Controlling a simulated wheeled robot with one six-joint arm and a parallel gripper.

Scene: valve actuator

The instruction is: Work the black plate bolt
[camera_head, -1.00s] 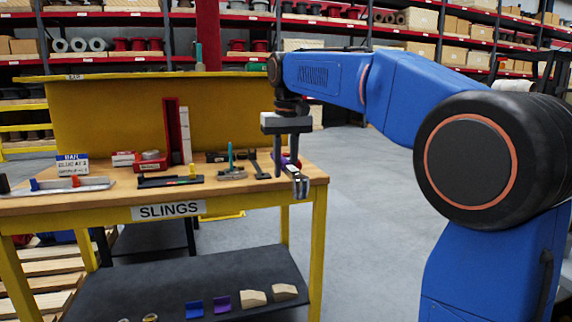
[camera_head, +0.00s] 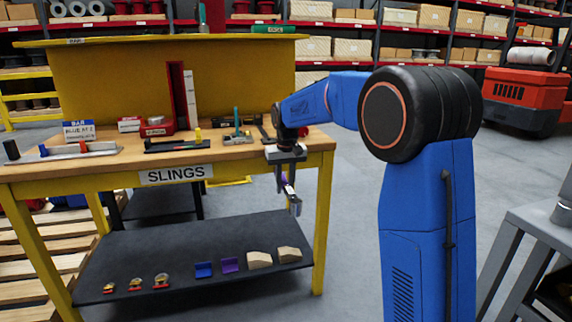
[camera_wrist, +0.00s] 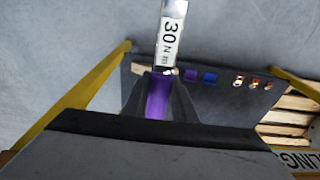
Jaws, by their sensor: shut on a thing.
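A black plate (camera_head: 176,146) with a yellow knob (camera_head: 198,136) lies on the wooden bench top near its front edge; it looks like a slide bolt, but its detail is too small to read. My gripper (camera_head: 285,178) hangs in front of the bench's right front corner, pointing down, clear of the plate. It is shut on a torque wrench with a purple grip (camera_wrist: 158,98) and a silver end marked "30 N m" (camera_wrist: 170,38). The wrench's silver end also shows in the head view (camera_head: 295,206). The jaws hide part of the grip.
The yellow-legged bench (camera_head: 320,215) also bears a metal bar plate (camera_head: 65,154), a red box (camera_head: 158,130) and a teal-handled fixture (camera_head: 237,138). Its lower shelf (camera_head: 190,255) holds several small parts. A grey stand (camera_head: 540,220) is at the right. Floor between is clear.

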